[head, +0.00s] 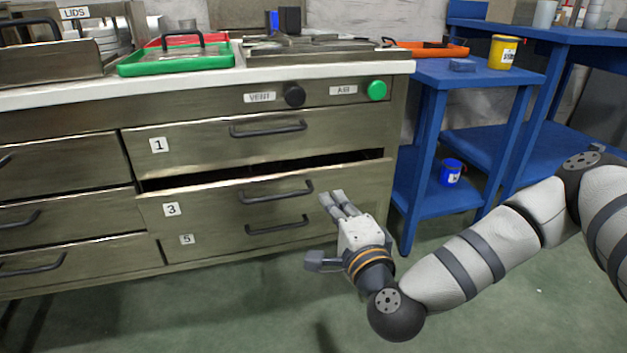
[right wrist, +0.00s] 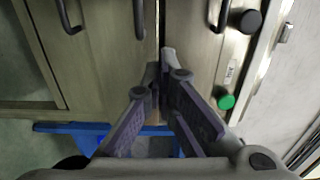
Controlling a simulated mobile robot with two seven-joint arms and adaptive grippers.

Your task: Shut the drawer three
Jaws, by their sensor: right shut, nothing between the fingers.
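Drawer three (head: 229,200) is a metal drawer front labelled 3 in the cabinet. It stands partly open, with a dark gap above its front edge below drawer one (head: 255,140). Its dark bar handle (head: 276,192) is on the right half of its front. My right gripper (head: 331,197) is shut and empty, just right of that handle at the right end of the drawer front. I cannot tell whether it touches the front. In the right wrist view the closed fingertips (right wrist: 165,58) point at the cabinet fronts beside the gap. My left gripper is not in view.
Drawer five (head: 215,240) lies below drawer three. A blue table (head: 425,75) stands right of the cabinet, with a small blue can (head: 451,172) on its lower shelf. A black knob (head: 294,95) and a green knob (head: 377,90) stick out above drawer one. Green floor in front is clear.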

